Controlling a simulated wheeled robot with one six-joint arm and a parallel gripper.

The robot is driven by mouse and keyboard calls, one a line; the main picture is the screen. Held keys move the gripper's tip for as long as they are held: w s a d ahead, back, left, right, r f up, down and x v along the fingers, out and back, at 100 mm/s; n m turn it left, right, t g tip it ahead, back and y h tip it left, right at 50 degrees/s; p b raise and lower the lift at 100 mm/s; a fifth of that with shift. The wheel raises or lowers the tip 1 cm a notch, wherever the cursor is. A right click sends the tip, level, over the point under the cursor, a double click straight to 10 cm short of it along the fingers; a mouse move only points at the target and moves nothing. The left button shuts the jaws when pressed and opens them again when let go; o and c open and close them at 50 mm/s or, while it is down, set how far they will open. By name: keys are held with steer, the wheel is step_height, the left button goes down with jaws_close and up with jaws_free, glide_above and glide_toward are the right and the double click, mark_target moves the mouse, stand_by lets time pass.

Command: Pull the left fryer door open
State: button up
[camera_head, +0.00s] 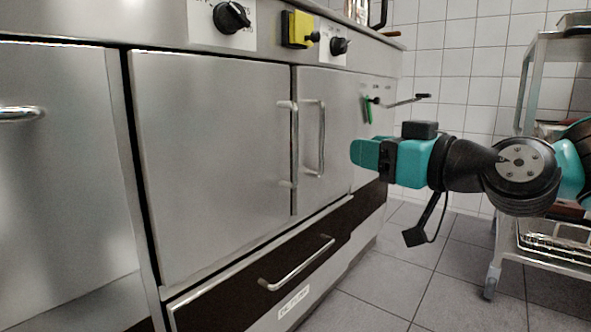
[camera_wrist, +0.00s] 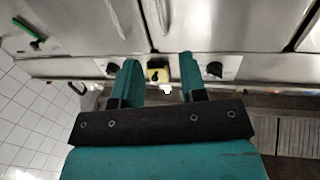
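The left fryer door (camera_head: 210,160) is a flat steel panel that looks shut in the head view. Its vertical bar handle (camera_head: 294,155) is at its right edge. The right fryer door (camera_head: 335,125) beside it also looks shut, with its own bar handle (camera_head: 321,140). My gripper (camera_head: 362,153) has teal fingers and is to the right of both handles, apart from the left one. In the wrist view the picture is turned over, and the fingers (camera_wrist: 159,75) are spread with nothing held between them. The left door (camera_wrist: 220,25) shows there at the top.
Above the doors are black knobs (camera_head: 231,17) and a yellow switch (camera_head: 298,29). A drawer (camera_head: 250,275) with a bar handle is below. A lever (camera_head: 405,101) sticks out near my gripper. A metal cart (camera_head: 530,100) stands at right. The tiled floor (camera_head: 390,280) in front is partly clear.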

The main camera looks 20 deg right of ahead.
steer(key=p+x, duration=1.4)
steer(key=x, duration=0.3)
steer(key=shift+w+p, duration=0.25)
steer(key=shift+p, duration=0.1)
steer(key=shift+c, duration=0.5)
jaws_close()
